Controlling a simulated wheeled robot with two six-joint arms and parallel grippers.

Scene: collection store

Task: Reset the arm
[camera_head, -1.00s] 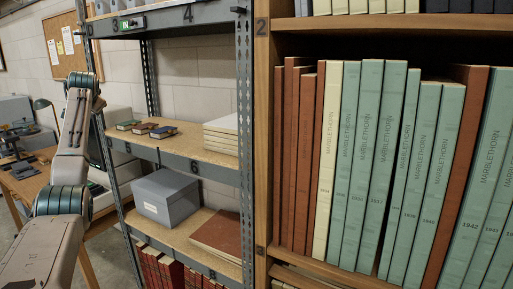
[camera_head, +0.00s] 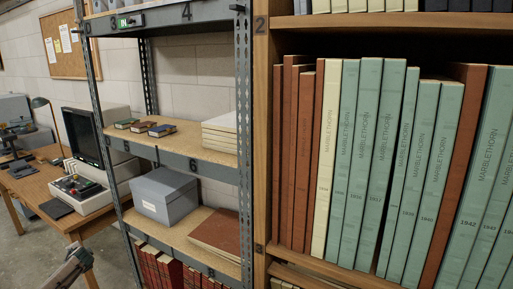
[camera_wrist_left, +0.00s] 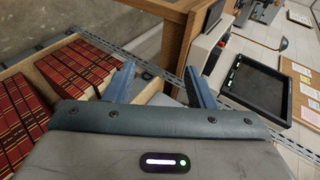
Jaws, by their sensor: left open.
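My left gripper (camera_wrist_left: 158,78) shows in the left wrist view, with its two blue-grey fingers apart and nothing between them. Beyond the fingers are the metal shelf's edge and the wooden desk. In the head view only a small part of my left arm shows at the bottom left edge, below the desk; its fingers cannot be made out there. My right gripper is in neither view.
A metal shelf unit (camera_head: 190,158) holds a grey box (camera_head: 164,194), small books and red volumes (camera_wrist_left: 78,70). A wooden bookcase (camera_head: 262,130) with tall green and brown volumes fills the right. A desk (camera_head: 38,184) with a computer (camera_head: 84,138) stands left.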

